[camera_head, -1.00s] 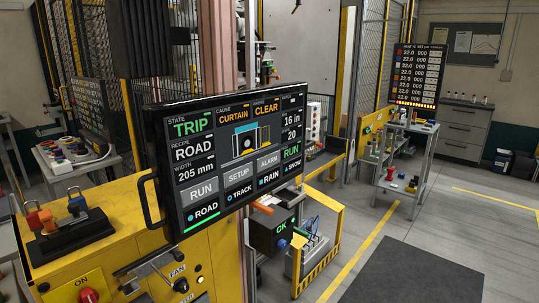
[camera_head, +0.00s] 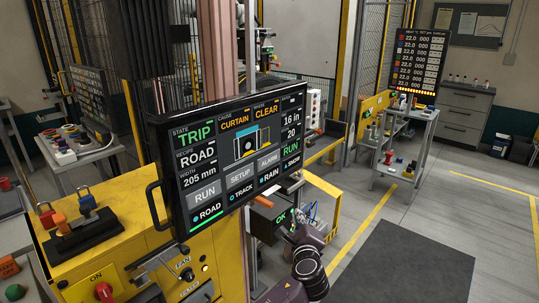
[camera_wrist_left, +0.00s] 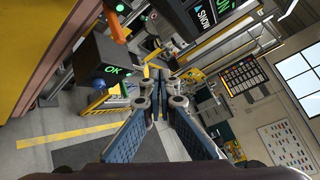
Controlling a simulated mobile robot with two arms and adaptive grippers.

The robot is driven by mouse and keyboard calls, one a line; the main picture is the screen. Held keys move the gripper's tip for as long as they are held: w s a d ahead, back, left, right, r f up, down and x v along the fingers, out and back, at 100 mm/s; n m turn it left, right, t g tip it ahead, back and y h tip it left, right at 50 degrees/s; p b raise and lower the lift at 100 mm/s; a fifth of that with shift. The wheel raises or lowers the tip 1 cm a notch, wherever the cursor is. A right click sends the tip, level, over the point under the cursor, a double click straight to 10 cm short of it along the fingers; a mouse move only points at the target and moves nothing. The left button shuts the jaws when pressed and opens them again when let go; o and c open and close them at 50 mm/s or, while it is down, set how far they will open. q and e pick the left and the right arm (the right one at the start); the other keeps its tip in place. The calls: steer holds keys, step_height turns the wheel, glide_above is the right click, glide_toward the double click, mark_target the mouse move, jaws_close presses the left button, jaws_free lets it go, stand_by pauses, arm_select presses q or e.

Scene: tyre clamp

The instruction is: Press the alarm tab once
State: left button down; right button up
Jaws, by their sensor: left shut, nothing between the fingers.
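The black touch screen (camera_head: 232,150) stands tilted on the yellow machine and reads TRIP, CURTAIN and CLEAR. Its grey ALARM tab (camera_head: 268,161) is in the lower row, right of SETUP. My left gripper (camera_head: 298,218) is below and to the right of the screen, apart from the tab, with its fingers small and partly lost against the background. In the left wrist view its fingers (camera_wrist_left: 160,95) are together and empty. A corner of the screen with SNOW (camera_wrist_left: 203,14) shows at the top there; the ALARM tab is out of that view. My right gripper is not in view.
A dark box with a green OK (camera_head: 277,219) sits below the screen, close to my left gripper. The screen's black side handle (camera_head: 155,205) sticks out left. A yellow guard rail (camera_head: 325,200) stands right of the box. The dark floor mat (camera_head: 415,265) is clear.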

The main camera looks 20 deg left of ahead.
arm_select(q)
step_height(320, 180, up, 14)
steer(key=t+y+p, duration=0.1)
steer(key=t, duration=0.1)
steer(key=shift+w+d+r+m+y, duration=0.2)
steer(key=shift+d+m+y, duration=0.1)
steer(key=shift+m, duration=0.1)
glide_toward(275, 157)
steer(key=d+x, duration=0.1)
steer(key=x, duration=0.3)
steer(key=shift+w+a, duration=0.35)
steer(key=shift+w, duration=0.1)
steer(key=shift+a, duration=0.15)
stand_by(0.6)
steer(key=shift+w+a, duration=0.15)
steer(key=shift+a, duration=0.1)
